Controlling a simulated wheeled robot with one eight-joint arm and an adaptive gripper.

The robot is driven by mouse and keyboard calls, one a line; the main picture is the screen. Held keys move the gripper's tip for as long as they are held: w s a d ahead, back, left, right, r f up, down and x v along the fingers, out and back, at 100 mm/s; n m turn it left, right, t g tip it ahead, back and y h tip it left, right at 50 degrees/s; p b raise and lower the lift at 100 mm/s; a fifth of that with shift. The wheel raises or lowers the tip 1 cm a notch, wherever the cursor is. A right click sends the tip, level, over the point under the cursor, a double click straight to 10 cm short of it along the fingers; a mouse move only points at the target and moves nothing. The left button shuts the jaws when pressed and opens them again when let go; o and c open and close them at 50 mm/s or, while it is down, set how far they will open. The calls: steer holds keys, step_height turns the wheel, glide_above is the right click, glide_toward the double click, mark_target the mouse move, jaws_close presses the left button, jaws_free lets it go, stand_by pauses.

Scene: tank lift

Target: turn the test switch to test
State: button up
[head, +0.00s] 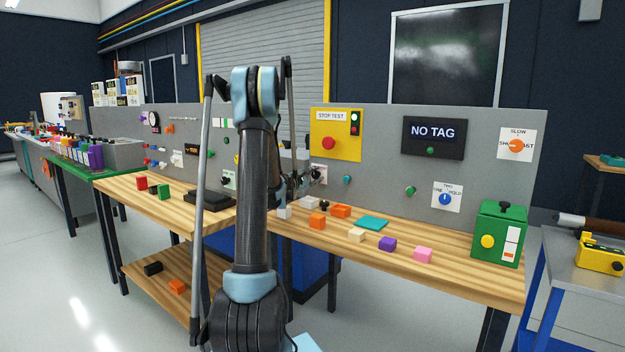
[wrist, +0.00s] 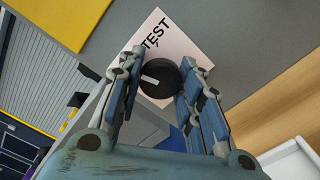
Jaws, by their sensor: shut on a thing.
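The test switch is a round black knob (wrist: 160,82) with a white pointer mark on its face. It sits on a white label plate (wrist: 178,35) that reads TEST, tilted in the wrist view. The white mark lies toward the left side of the knob in that view, not clearly at the word. My gripper (wrist: 161,70) is shut on the knob, one finger on each side. In the head view the label plate (head: 320,168) is partly hidden by my gripper (head: 307,182), at the grey panel.
A yellow STOP TEST panel (head: 336,135) is mounted just above the switch. Small coloured blocks, including an orange block (head: 317,221) and a purple block (head: 387,244), lie on the wooden bench (head: 455,268) below. A green box (head: 499,233) stands at the bench's right end.

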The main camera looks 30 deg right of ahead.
steer(key=m, duration=0.6)
steer(key=shift+s+d+m, duration=0.15)
steer(key=shift+m, duration=0.15)
steer(key=m, duration=0.4)
steer(key=shift+m, duration=0.4)
steer(key=o, duration=1.1)
steer(key=shift+a, duration=0.2)
steer(key=v, duration=1)
steer(key=shift+a+f, duration=0.1)
steer(key=shift+a, duration=0.1)
steer(key=shift+s+a, duration=0.2)
steer(key=shift+a, duration=0.45)
